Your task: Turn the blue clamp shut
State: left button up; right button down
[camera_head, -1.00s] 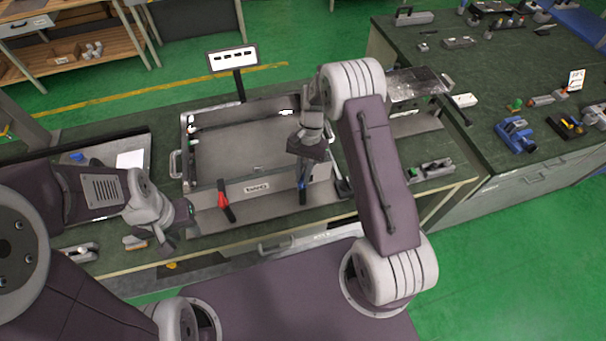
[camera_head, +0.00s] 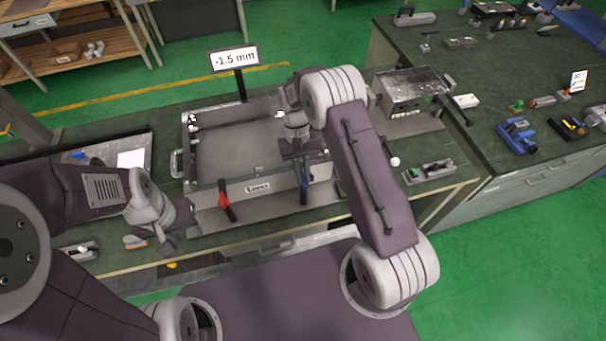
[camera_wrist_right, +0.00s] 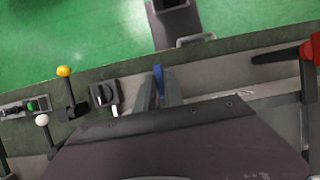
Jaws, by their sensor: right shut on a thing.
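The blue clamp (camera_head: 303,190) stands on the front wall of the grey metal fixture, right of centre, its handle roughly upright. It also shows in the right wrist view (camera_wrist_right: 158,78), between my finger tips. My right gripper (camera_wrist_right: 159,92) is shut on the blue handle. In the head view my right gripper (camera_head: 300,168) is above the clamp and hides its top. My left gripper (camera_head: 178,232) hangs at the fixture's front left corner, away from the clamp; its finger gap is not clear.
A red clamp (camera_head: 226,201) stands left of the blue one on the fixture (camera_head: 200,215). A display (camera_head: 234,58) behind reads -1.5 mm. A white-knobbed lever (camera_head: 395,162) and a metal box (camera_head: 411,88) stand to the right. A yellow-knobbed lever (camera_wrist_right: 64,71) shows in the wrist view.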

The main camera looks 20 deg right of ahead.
dwell(0.4)
jog(key=c, duration=1.4)
grip_release()
jog(key=shift+c, duration=0.2)
jog(key=shift+w+r, duration=0.15)
jog(key=shift+r, duration=0.05)
jog(key=b+v, duration=0.2)
jog(key=v, duration=0.6)
jog(key=shift+r+b, duration=0.3)
jog(key=shift+r, duration=0.05)
jog(key=shift+f, duration=0.15)
